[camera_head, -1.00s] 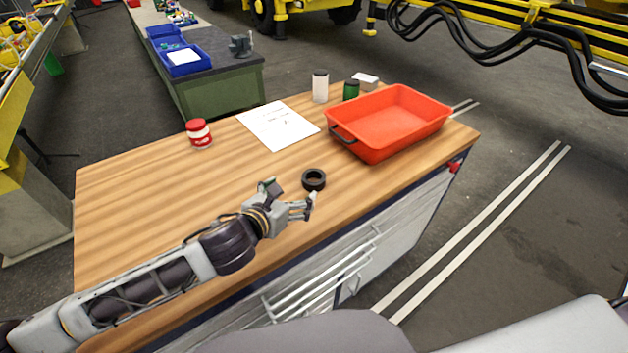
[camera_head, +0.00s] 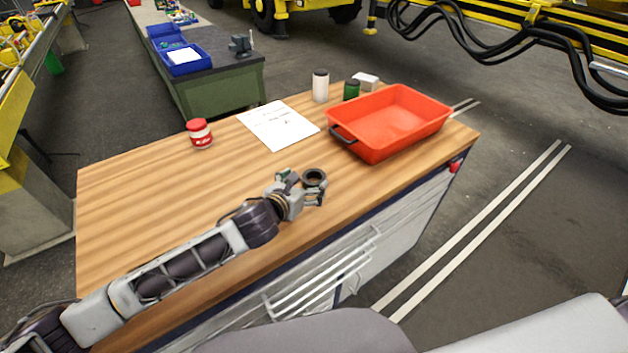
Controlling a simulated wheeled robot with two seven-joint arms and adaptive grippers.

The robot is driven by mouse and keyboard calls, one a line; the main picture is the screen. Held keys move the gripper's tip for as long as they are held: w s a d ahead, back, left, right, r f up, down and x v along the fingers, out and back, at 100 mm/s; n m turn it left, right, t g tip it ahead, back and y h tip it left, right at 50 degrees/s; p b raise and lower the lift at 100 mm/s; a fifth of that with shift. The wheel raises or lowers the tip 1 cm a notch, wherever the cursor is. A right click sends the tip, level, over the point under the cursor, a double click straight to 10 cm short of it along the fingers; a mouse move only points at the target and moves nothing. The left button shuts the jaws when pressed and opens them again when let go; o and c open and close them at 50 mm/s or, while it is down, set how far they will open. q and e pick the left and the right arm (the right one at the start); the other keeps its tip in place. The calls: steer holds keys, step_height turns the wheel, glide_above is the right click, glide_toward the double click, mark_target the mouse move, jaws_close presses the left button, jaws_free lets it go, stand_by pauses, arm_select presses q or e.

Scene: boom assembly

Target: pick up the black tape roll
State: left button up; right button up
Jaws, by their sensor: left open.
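The black tape roll (camera_head: 315,176) lies on the wooden workbench (camera_head: 150,200), toward its front edge and left of the red tray. My left gripper (camera_head: 307,187) is open and reaches in from the left at the roll. Its fingers are at the roll's near left side, and one finger overlaps the roll's lower edge in the picture. I cannot tell whether the fingers touch the roll. My right gripper is not in view.
A red tray (camera_head: 357,149) stands at the right end of the bench. White paper (camera_head: 279,125), a red-and-white jar (camera_head: 199,134), a white canister (camera_head: 320,86), a green can (camera_head: 351,90) and a small white box (camera_head: 366,81) stand farther back. The bench's left part is clear.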

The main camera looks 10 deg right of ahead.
mark_target(317, 173)
arm_select(q)
steer(key=shift+w+d+f, duration=0.2)
steer(key=shift+w+d, duration=0.1)
steer(key=shift+w, duration=0.1)
steer(key=shift+p+x, duration=0.45)
steer(key=shift+x, duration=2.1)
steer(key=shift+d+r, duration=0.1)
steer(key=shift+d, duration=0.05)
steer(key=c, duration=1.1)
